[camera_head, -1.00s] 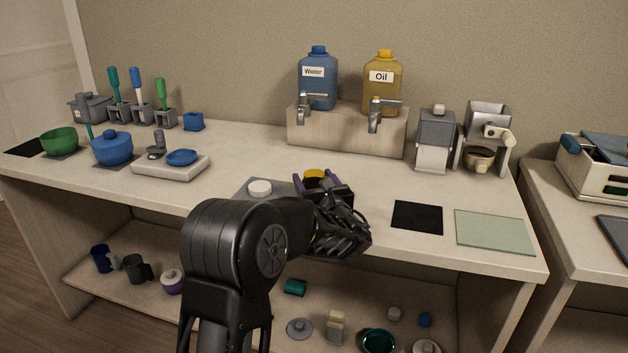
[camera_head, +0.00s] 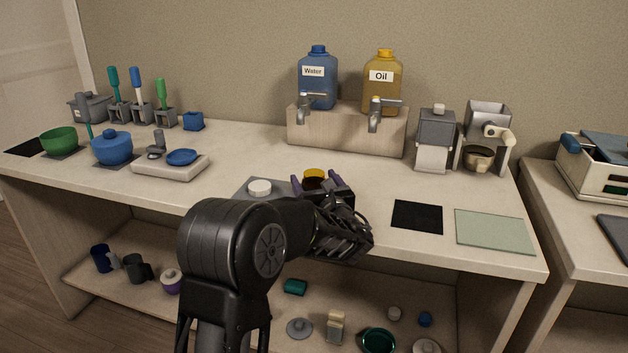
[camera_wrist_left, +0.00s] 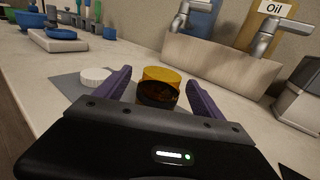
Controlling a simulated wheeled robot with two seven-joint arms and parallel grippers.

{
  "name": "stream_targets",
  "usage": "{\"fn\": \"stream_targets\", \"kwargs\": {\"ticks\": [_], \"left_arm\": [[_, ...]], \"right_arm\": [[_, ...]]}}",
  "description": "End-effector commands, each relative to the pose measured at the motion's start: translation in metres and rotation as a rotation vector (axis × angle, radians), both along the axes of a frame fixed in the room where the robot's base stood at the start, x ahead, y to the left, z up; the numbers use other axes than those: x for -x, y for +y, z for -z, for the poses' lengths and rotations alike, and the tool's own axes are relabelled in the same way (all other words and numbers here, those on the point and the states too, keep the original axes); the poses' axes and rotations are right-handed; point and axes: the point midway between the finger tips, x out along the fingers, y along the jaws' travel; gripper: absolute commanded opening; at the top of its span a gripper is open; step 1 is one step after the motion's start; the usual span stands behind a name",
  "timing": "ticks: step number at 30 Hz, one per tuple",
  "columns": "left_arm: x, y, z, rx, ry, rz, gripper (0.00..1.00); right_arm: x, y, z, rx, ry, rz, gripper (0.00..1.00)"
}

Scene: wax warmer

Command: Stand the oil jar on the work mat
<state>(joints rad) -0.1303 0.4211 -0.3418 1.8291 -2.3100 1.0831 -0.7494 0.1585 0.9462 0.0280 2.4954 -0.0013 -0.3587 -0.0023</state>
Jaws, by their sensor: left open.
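The jar (camera_head: 314,174) has a yellow top and a dark amber part below it. It is near the front of the counter, and my left gripper hides its lower part. It also shows in the left wrist view (camera_wrist_left: 158,94), between the purple fingers. My left gripper (camera_head: 313,183) is open, with one finger on either side of the jar and no clear grip on it. A grey mat (camera_head: 242,190) lies just left of the jar; I cannot tell whether the jar's base is on it. A pale green mat (camera_head: 493,231) lies bare at the right. My right gripper is not in view.
A white round piece (camera_head: 259,187) sits on the grey mat. A black mat (camera_head: 417,216) lies bare right of my gripper. The dispenser stand (camera_head: 345,136) with water and oil jugs and taps is behind. Counter between stand and jar is clear.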

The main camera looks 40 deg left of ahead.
Motion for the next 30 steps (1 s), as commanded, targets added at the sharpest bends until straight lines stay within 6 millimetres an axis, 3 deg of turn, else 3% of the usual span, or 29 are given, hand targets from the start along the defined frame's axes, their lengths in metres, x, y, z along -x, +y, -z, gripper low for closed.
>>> {"fn": "stream_targets", "kwargs": {"ticks": [30], "left_arm": [[0.025, -0.033, 0.000, 0.000, 0.000, 0.001, 0.78]], "right_arm": [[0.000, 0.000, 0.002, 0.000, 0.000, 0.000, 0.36]]}}
